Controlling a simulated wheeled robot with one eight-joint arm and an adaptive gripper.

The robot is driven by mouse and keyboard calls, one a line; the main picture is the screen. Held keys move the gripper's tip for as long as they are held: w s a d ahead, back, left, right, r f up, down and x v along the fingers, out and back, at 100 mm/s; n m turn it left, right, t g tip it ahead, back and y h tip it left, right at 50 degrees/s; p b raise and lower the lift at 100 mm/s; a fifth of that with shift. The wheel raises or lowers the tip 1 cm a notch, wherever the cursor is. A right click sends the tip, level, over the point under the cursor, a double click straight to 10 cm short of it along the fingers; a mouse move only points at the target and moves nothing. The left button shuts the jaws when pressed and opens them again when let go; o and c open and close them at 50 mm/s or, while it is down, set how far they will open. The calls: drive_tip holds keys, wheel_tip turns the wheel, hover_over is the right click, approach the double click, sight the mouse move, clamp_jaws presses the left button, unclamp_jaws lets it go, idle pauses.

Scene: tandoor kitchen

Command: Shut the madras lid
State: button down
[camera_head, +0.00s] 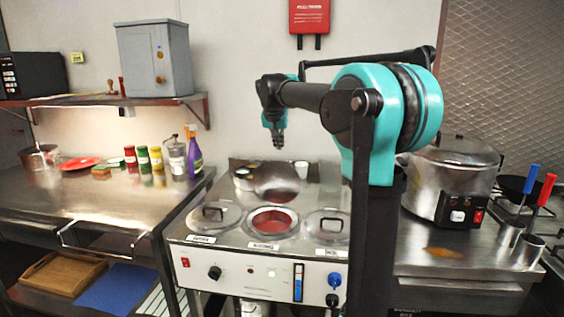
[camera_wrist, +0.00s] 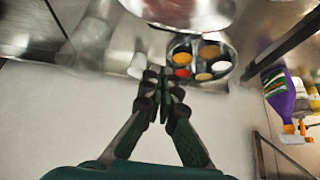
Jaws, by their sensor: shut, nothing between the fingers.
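The steel counter unit (camera_head: 186,232) has three round wells. The middle well (camera_head: 272,221) is open, with red sauce inside, and its round steel lid (camera_head: 278,182) stands raised at the back of it. The small labels are too blurred to read surely, so I cannot confirm which one says madras. My gripper (camera_head: 279,142) is above the raised lid in the head view, apart from it. In the wrist view my gripper (camera_wrist: 165,77) is shut and empty, and a round steel lid (camera_wrist: 185,8) shows at the top edge.
Shut lids lie left (camera_head: 214,214) and right (camera_head: 327,223) of the open well. A spice tin (camera_wrist: 170,47) and a white cup (camera_head: 301,169) stand behind the wells. A purple spray bottle (camera_head: 194,156) stands left, a large steel cooker (camera_head: 450,180) right.

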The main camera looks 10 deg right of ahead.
sight(279, 163)
drive_tip(key=w+r+x, duration=0.1)
drive_tip(key=x, duration=0.9)
drive_tip(key=shift+s+a+f, duration=0.2)
drive_tip(key=shift+s, duration=0.4)
drive_tip(key=shift+s+a+f, duration=0.15)
drive_tip(key=shift+s+f, duration=0.1)
drive_tip(key=shift+s, duration=0.3)
drive_tip(key=shift+s+a+f, duration=0.2)
drive_tip(key=shift+s, duration=0.4)
drive_tip(key=shift+s, duration=0.1)
